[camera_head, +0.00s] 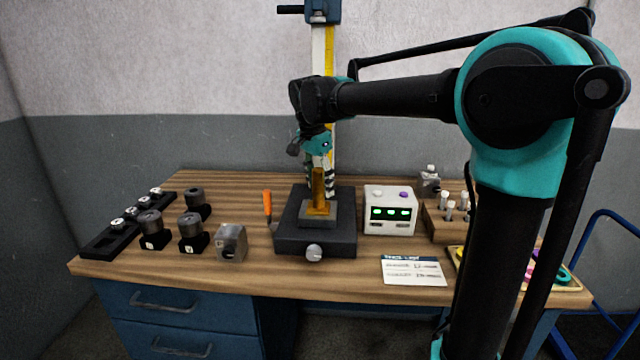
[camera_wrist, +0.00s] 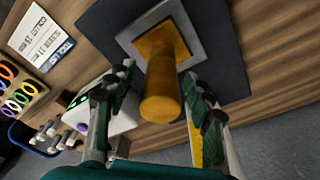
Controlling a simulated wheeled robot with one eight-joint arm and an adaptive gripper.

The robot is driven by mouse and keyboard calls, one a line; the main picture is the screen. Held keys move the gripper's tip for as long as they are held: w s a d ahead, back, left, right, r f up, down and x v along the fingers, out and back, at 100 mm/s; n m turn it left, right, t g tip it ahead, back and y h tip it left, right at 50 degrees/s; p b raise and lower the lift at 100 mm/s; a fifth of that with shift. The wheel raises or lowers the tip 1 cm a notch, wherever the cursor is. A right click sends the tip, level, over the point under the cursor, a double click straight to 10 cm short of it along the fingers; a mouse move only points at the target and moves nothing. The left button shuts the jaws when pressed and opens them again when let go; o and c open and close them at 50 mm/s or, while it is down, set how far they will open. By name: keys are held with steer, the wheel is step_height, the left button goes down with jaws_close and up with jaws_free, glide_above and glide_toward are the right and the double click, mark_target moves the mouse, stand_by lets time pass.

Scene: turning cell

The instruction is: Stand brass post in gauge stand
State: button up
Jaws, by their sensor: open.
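The brass post (camera_head: 318,188) stands upright in the gauge stand (camera_head: 316,237), a dark base with a grey square socket block (camera_head: 318,213) on top. In the wrist view the post (camera_wrist: 161,92) rises from a brass-coloured square inside the grey socket frame (camera_wrist: 196,30). My gripper (camera_head: 319,180) is above the stand, around the upper part of the post. In the wrist view my gripper's (camera_wrist: 160,98) two fingers are spread on either side of the post, with visible gaps. The bottom of the post inside the socket is hidden.
A white display box (camera_head: 390,212) with green readouts stands right of the stand. A grey bored block (camera_head: 231,242) and several dark cylinders on holders stand farther left. A card (camera_head: 413,271) lies in front; a wooden peg rack (camera_head: 452,226) stands right.

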steer(key=r, duration=0.4)
steer(key=a+r, duration=0.1)
steer(key=r, duration=0.3)
steer(key=s+r, duration=0.1)
steer(key=r, duration=0.3)
steer(key=shift+s+a, duration=0.1)
steer(key=shift+a, duration=0.05)
steer(key=shift+s+f, duration=0.1)
steer(key=shift+s, duration=0.05)
